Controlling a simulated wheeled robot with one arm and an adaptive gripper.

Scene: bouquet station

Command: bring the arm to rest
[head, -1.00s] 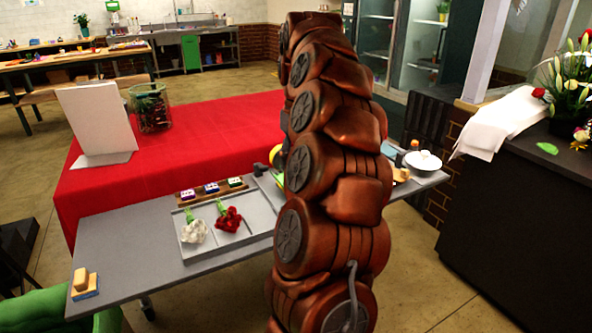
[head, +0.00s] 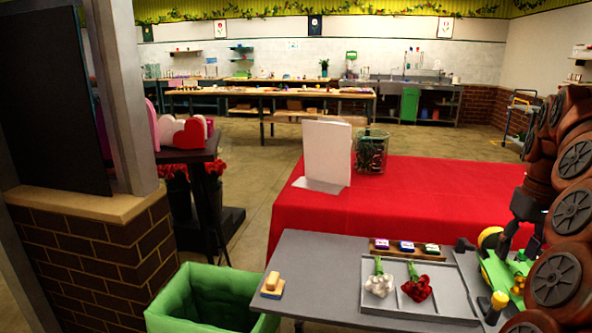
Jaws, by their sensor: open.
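My reddish-brown arm fills the right edge of the head view, bent and partly cut off by the frame. My gripper (head: 517,236) shows as a dark shape beside the arm, pointing down above the right part of the grey table (head: 322,256). It is open, and I see nothing held in it. It is close to a green and yellow device (head: 500,280) in the picture; I cannot tell whether they touch. Part of the device is hidden behind the arm.
A grey tray (head: 440,308) holds a white flower (head: 380,285) and a red flower (head: 416,288). Behind it is a rack of small boxes (head: 407,247). A sponge block (head: 272,284) lies at the table's left end, near a green bin (head: 205,297). A red-covered table (head: 420,190) stands behind.

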